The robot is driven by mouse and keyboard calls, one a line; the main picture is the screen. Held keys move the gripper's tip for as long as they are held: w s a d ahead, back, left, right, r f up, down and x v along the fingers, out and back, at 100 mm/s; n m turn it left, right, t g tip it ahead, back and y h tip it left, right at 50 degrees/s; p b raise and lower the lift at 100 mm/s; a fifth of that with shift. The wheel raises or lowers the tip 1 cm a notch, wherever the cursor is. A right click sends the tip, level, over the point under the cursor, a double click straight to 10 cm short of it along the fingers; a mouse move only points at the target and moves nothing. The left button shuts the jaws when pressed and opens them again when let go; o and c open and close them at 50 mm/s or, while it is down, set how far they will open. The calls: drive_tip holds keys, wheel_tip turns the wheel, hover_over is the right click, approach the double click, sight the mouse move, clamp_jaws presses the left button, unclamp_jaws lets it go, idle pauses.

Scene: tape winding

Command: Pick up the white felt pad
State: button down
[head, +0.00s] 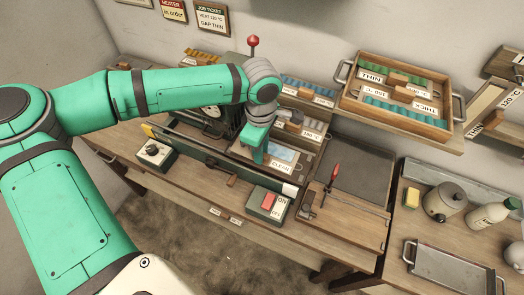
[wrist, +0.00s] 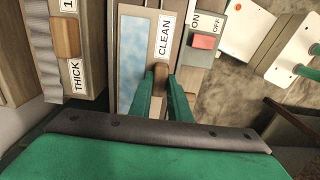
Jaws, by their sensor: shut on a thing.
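My gripper (head: 254,150) points down at the CLEAN tray on the workbench. In the wrist view its two green fingers (wrist: 160,95) are closed around a small brown wooden grip (wrist: 160,76) beside the CLEAN label. A pale blue and white mottled surface (wrist: 132,50) lies in that tray, left of the fingers; it also shows in the head view (head: 281,153). I cannot tell whether this surface is the white felt pad, or what the grip is fixed to. The fingers hide part of the tray.
An ON/OFF switch box (head: 268,203) with a red button stands close to the tray. A THICK holder (wrist: 85,75) with a wooden block is on its other side. A dark flat plate (head: 355,165) and a red-handled tool (head: 333,178) lie to the right.

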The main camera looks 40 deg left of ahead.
drive_tip(key=shift+w+r, duration=0.1)
drive_tip(key=shift+r, duration=0.55)
drive_tip(key=s+d+r, duration=0.8)
drive_tip(key=s+r, duration=0.3)
drive_tip(key=shift+s+d+r, duration=0.2)
drive_tip(key=shift+r, duration=0.05)
